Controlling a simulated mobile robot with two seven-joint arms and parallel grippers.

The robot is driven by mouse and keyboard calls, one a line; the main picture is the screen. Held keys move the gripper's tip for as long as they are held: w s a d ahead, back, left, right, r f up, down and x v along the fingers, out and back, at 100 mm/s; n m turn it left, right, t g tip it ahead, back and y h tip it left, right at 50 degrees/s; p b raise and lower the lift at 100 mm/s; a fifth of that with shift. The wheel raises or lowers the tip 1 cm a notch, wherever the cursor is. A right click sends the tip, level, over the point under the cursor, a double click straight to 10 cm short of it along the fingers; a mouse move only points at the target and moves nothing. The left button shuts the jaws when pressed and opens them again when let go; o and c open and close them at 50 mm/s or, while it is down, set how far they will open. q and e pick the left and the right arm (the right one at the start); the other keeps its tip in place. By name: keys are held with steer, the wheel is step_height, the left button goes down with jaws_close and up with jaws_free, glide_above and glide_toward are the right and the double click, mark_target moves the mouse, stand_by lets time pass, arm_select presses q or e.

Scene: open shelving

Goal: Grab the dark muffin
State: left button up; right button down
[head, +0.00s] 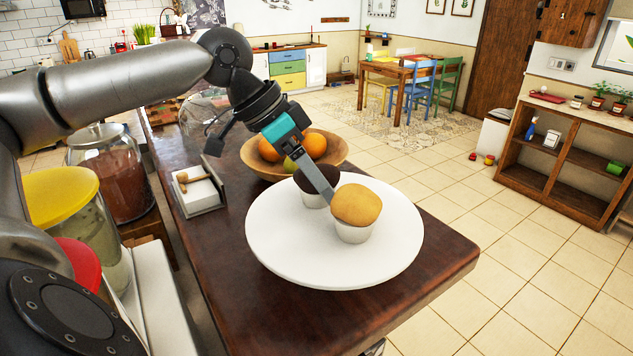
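The dark muffin (314,181) has a dark brown top and a white cup. It stands upright on a round white plate (285,262), toward the plate's back. A golden muffin (357,204) in a white cup stands in front of it and to the right. My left gripper (327,196) reaches down over the plate. One grey finger shows; it crosses in front of the dark muffin and hides part of it. The fingertip ends beside the golden muffin's left edge. I cannot tell whether the finger touches either muffin. My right gripper is not in view.
A wooden bowl (333,157) of oranges and other fruit stands just behind the plate. A light tray (197,194) with a wooden tool lies to the left. Glass jars (111,180) stand at the far left. The dark wooden counter (447,262) is clear at its front right corner.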

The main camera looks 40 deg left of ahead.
mark_target(318, 166)
arm_select(q)
steer(key=c, duration=0.9)
steer(key=shift+r, duration=0.1)
step_height(318, 166, up, 20)
steer(key=p, duration=1.1)
steer(key=shift+p, duration=0.35)
